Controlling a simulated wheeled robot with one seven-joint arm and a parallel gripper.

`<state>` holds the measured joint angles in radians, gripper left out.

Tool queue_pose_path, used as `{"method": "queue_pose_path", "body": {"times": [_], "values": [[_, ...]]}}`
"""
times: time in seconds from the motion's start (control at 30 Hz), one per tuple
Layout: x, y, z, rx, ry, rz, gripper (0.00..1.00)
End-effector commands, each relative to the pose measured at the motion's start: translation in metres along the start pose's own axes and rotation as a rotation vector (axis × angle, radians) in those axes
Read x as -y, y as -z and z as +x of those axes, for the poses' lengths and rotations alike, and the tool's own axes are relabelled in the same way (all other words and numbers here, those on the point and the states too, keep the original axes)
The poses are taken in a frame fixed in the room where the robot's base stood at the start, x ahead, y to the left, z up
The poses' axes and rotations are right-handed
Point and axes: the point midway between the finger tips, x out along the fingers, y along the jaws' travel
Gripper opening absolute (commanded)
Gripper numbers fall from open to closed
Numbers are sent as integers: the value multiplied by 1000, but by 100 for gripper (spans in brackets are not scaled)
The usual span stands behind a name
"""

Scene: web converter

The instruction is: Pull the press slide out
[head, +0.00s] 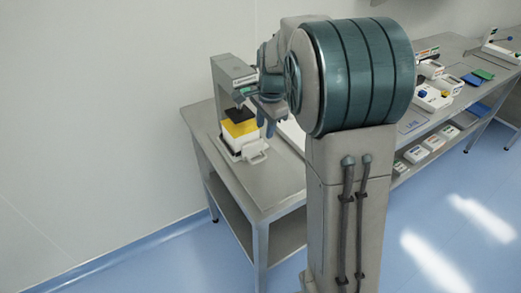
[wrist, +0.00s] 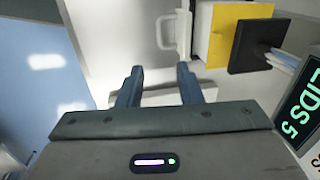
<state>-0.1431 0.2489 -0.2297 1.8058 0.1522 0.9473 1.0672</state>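The press (head: 232,75) is a grey frame at the far left end of the bench. Its dark pressing plate (head: 239,113) is over a yellow block (head: 240,128). The white slide (head: 233,144) is under the block, with a white loop handle (head: 255,157) on its front. In the wrist view the handle (wrist: 166,34) lies past my fingertips, with the yellow block (wrist: 232,28) and black plate (wrist: 250,45) to its right. My gripper (wrist: 159,69) is open and empty, apart from the handle. In the head view my blue fingers (head: 266,128) point down, above the handle.
The grey bench (head: 265,188) has free surface in front of the slide. My arm hides the bench's middle. A dark display reading "LIDS 5" (wrist: 305,100) is at the wrist view's right edge. Trays and small boxes (head: 440,95) stand farther right.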

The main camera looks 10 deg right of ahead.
Motion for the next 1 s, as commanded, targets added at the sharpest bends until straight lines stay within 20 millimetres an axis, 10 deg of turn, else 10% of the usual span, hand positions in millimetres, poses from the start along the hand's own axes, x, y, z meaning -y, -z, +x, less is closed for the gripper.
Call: {"method": "queue_pose_path", "body": {"times": [0.6, 1.0], "values": [[-1, 0, 110, 2, -5, 5, 33], [0, 0, 137, 0, 0, 3, 33]]}}
